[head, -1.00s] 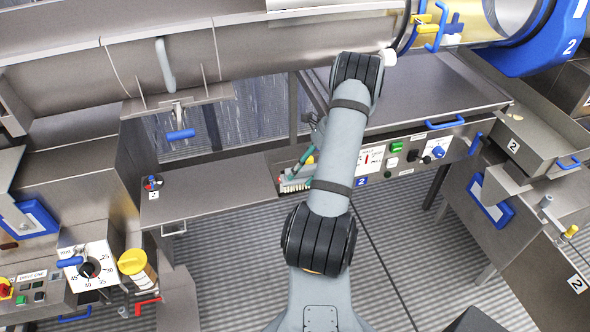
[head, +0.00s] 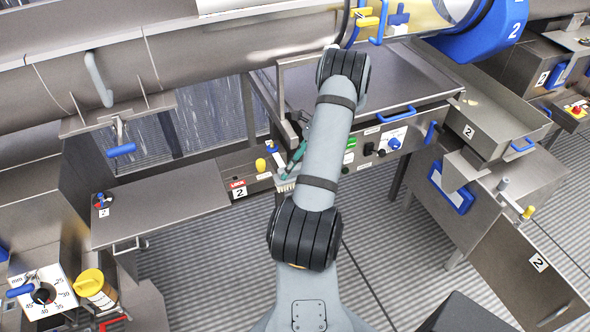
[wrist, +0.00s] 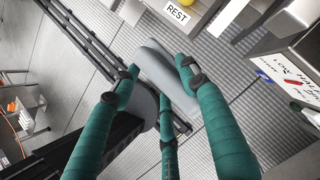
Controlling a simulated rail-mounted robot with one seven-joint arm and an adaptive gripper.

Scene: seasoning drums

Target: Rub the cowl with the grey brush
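My gripper (wrist: 160,80) has teal fingers with dark joints. In the wrist view its fingertips close around a smooth grey elongated body that appears to be the grey brush (wrist: 172,82). In the head view a teal finger shows left of my arm, with pale bristles (head: 285,184) at its tip, in front of the control panel. My arm hides most of the gripper and brush there. I cannot tell for certain which part is the cowl; a blue housing marked 2 (head: 487,32) surrounds the drum's end at the upper right.
A long steel drum (head: 215,55) crosses the top. A steel shelf (head: 160,208) juts out at the left. A steel cover with a blue handle (head: 397,113) lies right of my arm. A chute (head: 490,125) stands further right. Ribbed floor is open below.

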